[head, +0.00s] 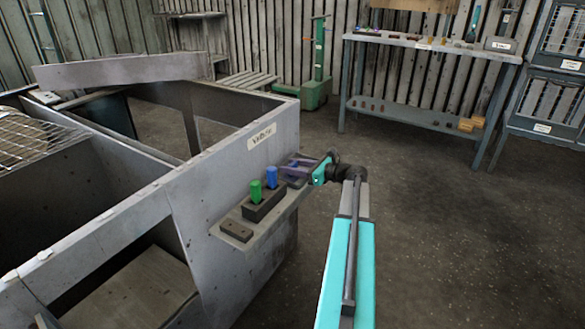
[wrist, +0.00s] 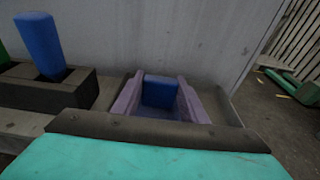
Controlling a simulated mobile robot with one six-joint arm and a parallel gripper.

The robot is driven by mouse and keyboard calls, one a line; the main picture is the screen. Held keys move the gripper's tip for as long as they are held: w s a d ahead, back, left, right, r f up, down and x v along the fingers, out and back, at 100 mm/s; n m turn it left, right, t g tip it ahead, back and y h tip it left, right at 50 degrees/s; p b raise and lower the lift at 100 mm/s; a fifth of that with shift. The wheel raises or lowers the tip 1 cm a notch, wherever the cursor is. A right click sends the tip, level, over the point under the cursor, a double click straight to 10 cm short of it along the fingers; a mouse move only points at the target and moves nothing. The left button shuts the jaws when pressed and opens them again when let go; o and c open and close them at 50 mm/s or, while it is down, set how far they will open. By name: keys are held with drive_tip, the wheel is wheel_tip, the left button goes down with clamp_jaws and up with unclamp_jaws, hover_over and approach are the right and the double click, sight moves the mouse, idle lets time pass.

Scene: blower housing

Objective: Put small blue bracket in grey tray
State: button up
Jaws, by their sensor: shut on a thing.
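My gripper (head: 298,167) is over the far end of the shelf on the housing's side. In the wrist view its two purple-grey fingers (wrist: 188,102) are shut on a small blue block, the small blue bracket (wrist: 160,92). The bracket sits between the fingers, close to the grey housing wall; whether it touches the shelf cannot be told. In the head view the fingers mostly hide it. I cannot identify the grey tray for certain; a grey labelled box (head: 501,44) stands at the right end of the back workbench.
On the shelf (head: 222,238), a dark holder (head: 263,205) carries a green peg (head: 256,191) and a blue peg (head: 271,177), left of my gripper. A flat dark block (head: 237,230) lies nearer. The workbench (head: 430,46) stands at the back. Floor between is clear.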

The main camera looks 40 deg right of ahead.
drive_tip(key=shift+f, duration=0.1)
drive_tip(key=o, duration=1.1)
drive_tip(key=shift+s+r, duration=0.2)
drive_tip(key=shift+s, duration=0.1)
drive_tip(key=p+v, duration=0.2)
drive_tip(key=v, duration=0.9)
drive_tip(key=shift+s+r, duration=0.1)
drive_tip(key=shift+s, duration=0.05)
drive_tip(key=shift+d, duration=0.1)
